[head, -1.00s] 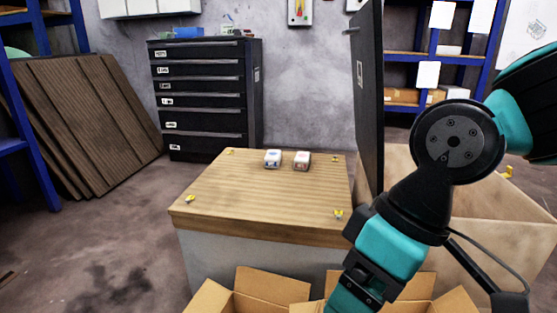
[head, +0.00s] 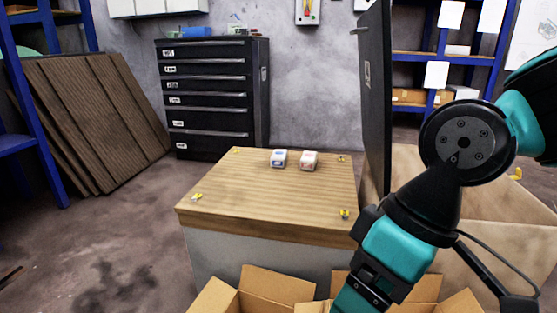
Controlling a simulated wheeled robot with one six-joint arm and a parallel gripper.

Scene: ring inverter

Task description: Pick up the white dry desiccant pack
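Two small whitish packs sit side by side near the far edge of a wooden-topped box. The left pack (head: 279,158) has a blue mark. The right pack (head: 309,160) has a reddish or pink mark. Their labels are too small to read, so I cannot tell which is the dry desiccant pack. My arm, teal and black, comes in from the right and reaches down to the bottom edge. My gripper is out of the frame. Nothing touches either pack.
The wooden top (head: 262,200) has small yellow fittings at its corners and is mostly clear. A tall black panel (head: 375,100) stands at its right edge. Open cardboard boxes (head: 271,283) stand in front. A black drawer cabinet (head: 212,98) is behind.

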